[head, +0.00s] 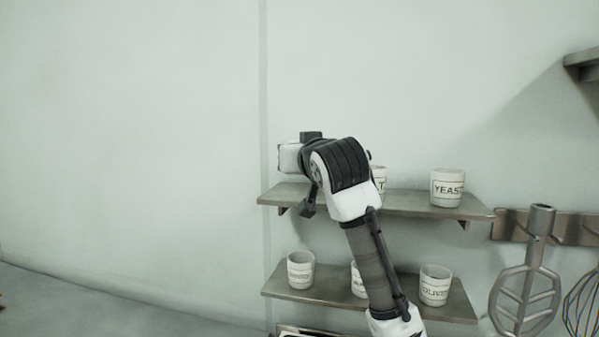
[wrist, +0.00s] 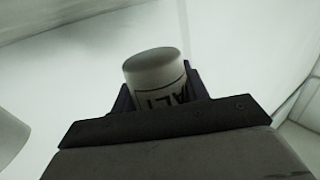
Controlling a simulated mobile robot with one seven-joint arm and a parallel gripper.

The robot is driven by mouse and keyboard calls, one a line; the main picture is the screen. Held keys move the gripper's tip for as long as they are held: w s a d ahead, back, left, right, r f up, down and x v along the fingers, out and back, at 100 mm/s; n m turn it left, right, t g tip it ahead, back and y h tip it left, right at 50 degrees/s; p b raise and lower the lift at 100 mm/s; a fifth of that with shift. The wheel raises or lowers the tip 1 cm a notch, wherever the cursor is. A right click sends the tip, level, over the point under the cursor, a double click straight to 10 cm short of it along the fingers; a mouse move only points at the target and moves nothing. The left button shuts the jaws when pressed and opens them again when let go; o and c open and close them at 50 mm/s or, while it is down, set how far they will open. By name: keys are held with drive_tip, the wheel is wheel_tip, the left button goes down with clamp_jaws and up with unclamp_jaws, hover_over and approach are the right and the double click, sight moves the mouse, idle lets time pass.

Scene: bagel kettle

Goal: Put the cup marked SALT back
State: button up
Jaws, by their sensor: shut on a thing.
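In the wrist view a pale cup (wrist: 155,68) sits between the two dark fingers of my gripper (wrist: 159,92). The gripper is shut on it. Upside-down letters that look like ALT show on its side; the rest of the word is hidden by the gripper. In the head view my wrist is at the left part of the upper shelf (head: 412,203), and my arm hides much of the hand. I cannot clearly make out the held cup there.
On the upper shelf stand a cup marked YEAST (head: 447,187) and a partly hidden cup ending in T (head: 379,178). The lower shelf (head: 325,294) holds a cup at left (head: 300,270), one behind my arm, and OLIVES (head: 435,285). Utensils (head: 526,290) hang at right.

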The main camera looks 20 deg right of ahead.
drive_tip(key=shift+f, duration=2)
drive_tip(key=shift+f, duration=0.2)
drive_tip(key=o, duration=1)
drive_tip(key=shift+r, duration=0.15)
drive_tip(key=shift+s, duration=0.15)
drive_tip(key=s+b, duration=0.1)
drive_tip(key=s, duration=0.3)
drive_tip(key=s+b, duration=0.1)
drive_tip(key=s, duration=0.2)
drive_tip(key=s+a+r+b, duration=0.1)
drive_tip(key=s+b, duration=0.1)
drive_tip(key=s, duration=0.2)
drive_tip(key=shift+s, duration=0.35)
drive_tip(key=shift+f, duration=0.1)
